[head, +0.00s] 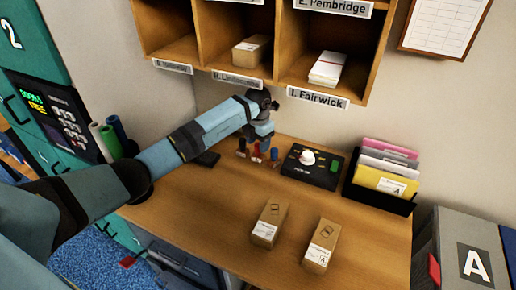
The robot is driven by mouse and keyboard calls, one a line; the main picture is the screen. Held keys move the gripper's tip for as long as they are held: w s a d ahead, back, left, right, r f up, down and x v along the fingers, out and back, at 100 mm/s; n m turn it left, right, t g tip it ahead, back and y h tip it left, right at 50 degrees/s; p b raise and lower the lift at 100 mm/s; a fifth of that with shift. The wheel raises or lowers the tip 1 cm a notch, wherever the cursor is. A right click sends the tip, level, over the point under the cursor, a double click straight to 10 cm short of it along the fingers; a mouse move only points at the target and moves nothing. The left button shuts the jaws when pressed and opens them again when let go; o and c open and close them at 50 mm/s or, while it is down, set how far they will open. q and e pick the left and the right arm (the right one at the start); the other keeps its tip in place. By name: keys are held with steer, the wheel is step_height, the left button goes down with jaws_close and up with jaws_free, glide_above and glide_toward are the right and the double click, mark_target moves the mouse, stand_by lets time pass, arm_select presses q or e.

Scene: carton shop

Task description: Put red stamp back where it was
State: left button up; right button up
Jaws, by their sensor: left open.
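The red stamp (257,154) stands at the back of the wooden desk, in a short row with a brown stamp (242,147) on its left and a blue stamp (274,154) on its right. My left gripper (260,141) is directly above the red stamp, pointing down, with its jaws open. It hides the upper part of the red stamp. I cannot tell whether the fingers touch it. My right gripper is not in view.
A black device with a white knob (307,158) is close right of the stamps. A dark pad (206,158) lies to the left. Two cartons (270,223) (321,246) lie in front. Wooden pigeonholes (267,79) hang above. A folder tray (380,196) stands right.

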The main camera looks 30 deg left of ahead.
mark_target(257, 144)
arm_select(q)
steer(key=r, duration=0.5)
steer(key=shift+a+b, duration=0.2)
steer(key=shift+b, duration=0.15)
steer(key=shift+s+d, duration=0.1)
